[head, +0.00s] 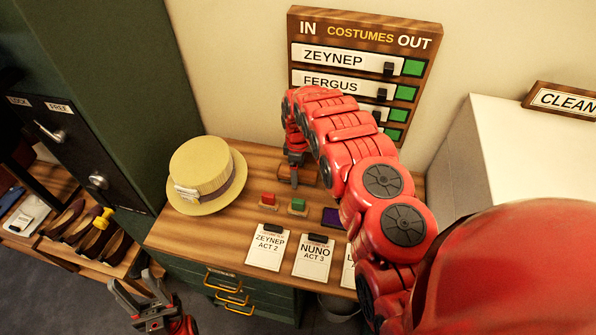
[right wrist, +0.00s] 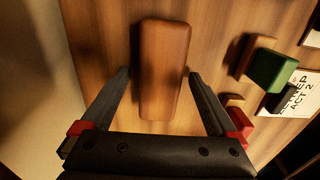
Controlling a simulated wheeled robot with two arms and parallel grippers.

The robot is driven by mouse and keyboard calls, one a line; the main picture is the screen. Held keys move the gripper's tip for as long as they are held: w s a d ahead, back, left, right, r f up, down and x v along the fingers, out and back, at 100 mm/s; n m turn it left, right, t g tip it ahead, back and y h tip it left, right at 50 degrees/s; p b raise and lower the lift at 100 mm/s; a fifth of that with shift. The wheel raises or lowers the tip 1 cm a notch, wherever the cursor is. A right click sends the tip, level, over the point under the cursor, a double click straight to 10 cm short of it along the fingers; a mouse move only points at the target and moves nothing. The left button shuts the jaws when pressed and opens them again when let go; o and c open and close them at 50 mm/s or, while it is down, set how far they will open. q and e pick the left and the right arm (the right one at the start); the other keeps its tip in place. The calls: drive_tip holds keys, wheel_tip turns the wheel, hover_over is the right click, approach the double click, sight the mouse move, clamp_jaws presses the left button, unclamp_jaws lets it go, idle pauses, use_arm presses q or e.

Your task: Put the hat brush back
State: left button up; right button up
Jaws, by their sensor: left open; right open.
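A brown wooden block with rounded edges (right wrist: 162,60), which looks like the back of the hat brush, lies on the wooden table in the right wrist view. No bristles show. My right gripper (right wrist: 160,76) is open, with one finger on each side of the block and visible gaps to both. In the head view my right gripper (head: 295,178) points down at the table behind the red and green blocks, and the brown block is mostly hidden there. My left gripper (head: 139,284) is open and empty, low in front of the table's left side.
A straw hat (head: 206,176) sits at the table's left. A red block (head: 268,200) and a green block (head: 298,205) stand near clipped cards (head: 268,250) along the front. The costumes board (head: 365,60) hangs behind. A shoe shelf (head: 75,235) is at the left.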

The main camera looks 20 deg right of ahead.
drive_tip(key=shift+w+r, duration=0.15)
drive_tip(key=shift+r, duration=0.25)
wheel_tip(320, 180, up, 6)
drive_tip(key=shift+f+b, duration=0.2)
drive_tip(key=shift+b, duration=0.8)
wheel_tip(320, 180, up, 6)
drive_tip(key=p, duration=0.5)
drive_tip(key=shift+f, duration=0.25)
drive_tip(key=shift+f, duration=0.1)
